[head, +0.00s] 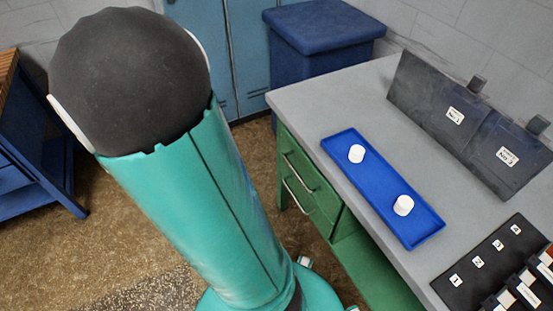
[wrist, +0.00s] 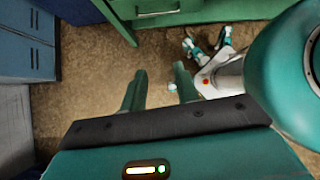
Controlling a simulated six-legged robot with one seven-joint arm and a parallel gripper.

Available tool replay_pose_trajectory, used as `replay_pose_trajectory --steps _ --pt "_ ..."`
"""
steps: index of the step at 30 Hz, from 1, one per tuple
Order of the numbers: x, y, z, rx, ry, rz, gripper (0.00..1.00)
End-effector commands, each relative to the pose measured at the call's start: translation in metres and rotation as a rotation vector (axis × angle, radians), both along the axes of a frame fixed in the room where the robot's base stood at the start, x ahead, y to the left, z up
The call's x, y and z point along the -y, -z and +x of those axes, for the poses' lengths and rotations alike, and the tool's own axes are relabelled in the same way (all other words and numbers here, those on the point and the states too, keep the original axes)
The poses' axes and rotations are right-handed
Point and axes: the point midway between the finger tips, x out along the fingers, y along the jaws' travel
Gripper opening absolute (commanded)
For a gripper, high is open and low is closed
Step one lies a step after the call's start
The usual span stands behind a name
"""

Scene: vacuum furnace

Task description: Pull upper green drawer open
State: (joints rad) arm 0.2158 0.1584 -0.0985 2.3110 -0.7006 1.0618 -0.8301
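The upper green drawer (head: 312,172) is in the green desk cabinet in the head view, with a slim metal handle (head: 299,171) across its front. It looks shut. The lower green drawer (head: 318,203) sits below it with its own handle. In the wrist view my gripper (wrist: 160,68) is open, with two green fingers apart and only floor seen between them. A green front with a metal handle (wrist: 158,14) lies at the top edge of that view, apart from the fingertips. I cannot tell which drawer it is. My gripper is not seen in the head view.
The grey desktop (head: 310,100) holds a blue tray (head: 380,185) with two white pieces, dark panels (head: 455,115) and a black labelled board (head: 490,260). A blue bin (head: 320,45) and blue lockers (head: 245,50) stand behind.

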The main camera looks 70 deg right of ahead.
Motion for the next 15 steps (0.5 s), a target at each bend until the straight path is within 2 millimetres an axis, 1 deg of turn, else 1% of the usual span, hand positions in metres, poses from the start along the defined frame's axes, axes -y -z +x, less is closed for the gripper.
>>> replay_pose_trajectory --steps 1,3,8,15 --pt "0.013 0.014 -0.005 -0.095 -0.045 0.003 0.3" --pt "0.03 0.03 -0.013 -0.224 -0.118 0.011 0.3" --pt "0.068 0.069 -0.033 -0.522 -0.286 0.061 0.3" --pt "0.119 0.129 -0.069 -0.969 -0.532 0.205 0.3"
